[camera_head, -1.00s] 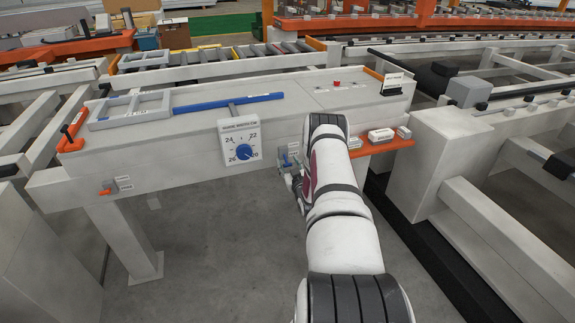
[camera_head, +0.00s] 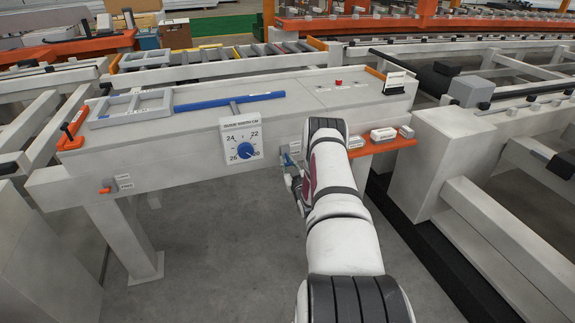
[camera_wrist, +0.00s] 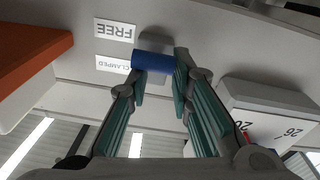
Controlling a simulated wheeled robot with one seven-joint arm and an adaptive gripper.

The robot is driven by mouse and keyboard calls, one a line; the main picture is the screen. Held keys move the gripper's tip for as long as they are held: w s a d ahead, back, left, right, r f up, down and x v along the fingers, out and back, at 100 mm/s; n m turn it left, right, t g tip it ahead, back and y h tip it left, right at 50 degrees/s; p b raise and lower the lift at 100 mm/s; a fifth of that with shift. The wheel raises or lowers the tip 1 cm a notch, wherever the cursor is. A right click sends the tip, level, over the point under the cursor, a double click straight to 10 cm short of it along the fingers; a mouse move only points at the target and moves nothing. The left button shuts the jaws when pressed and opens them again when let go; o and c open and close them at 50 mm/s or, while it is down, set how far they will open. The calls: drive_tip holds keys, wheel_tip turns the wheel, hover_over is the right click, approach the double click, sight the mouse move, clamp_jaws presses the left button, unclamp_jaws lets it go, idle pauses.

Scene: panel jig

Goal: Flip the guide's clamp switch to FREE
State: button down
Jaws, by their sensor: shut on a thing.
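The clamp switch shows in the wrist view as a blue handle (camera_wrist: 153,62) on a grey mount fixed to the panel face. It lies level with the CLAMPED label (camera_wrist: 113,64); the FREE label (camera_wrist: 114,29) is above that in this upside-down view. My gripper (camera_wrist: 160,72) is shut on the blue handle, with one fingertip at each side of it. In the head view my gripper (camera_head: 290,168) is at the bench's front face, and my arm partly hides the switch there.
A white guide dial box (camera_head: 240,139) with a blue knob is left of my gripper in the head view. An orange shelf (camera_head: 385,146) with white blocks is to the right. A small orange lever (camera_head: 105,190) is on the bench's left front. Open floor lies below.

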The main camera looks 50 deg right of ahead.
drive_tip(key=shift+s+d+f+t+h+b, duration=0.25)
drive_tip(key=shift+d+f+t+h+b, duration=0.5)
drive_tip(key=shift+b, duration=1.15)
drive_tip(key=shift+a+t+h+b, duration=0.15)
drive_tip(key=shift+t+h+b, duration=0.1)
drive_tip(key=shift+b, duration=0.45)
drive_tip(key=shift+s+f, duration=0.15)
drive_tip(key=c, duration=1.5)
unclamp_jaws()
drive_tip(key=shift+o, duration=1.4)
drive_tip(key=shift+f, duration=0.15)
drive_tip(key=shift+w+r, duration=0.2)
drive_tip(key=v, duration=1.2)
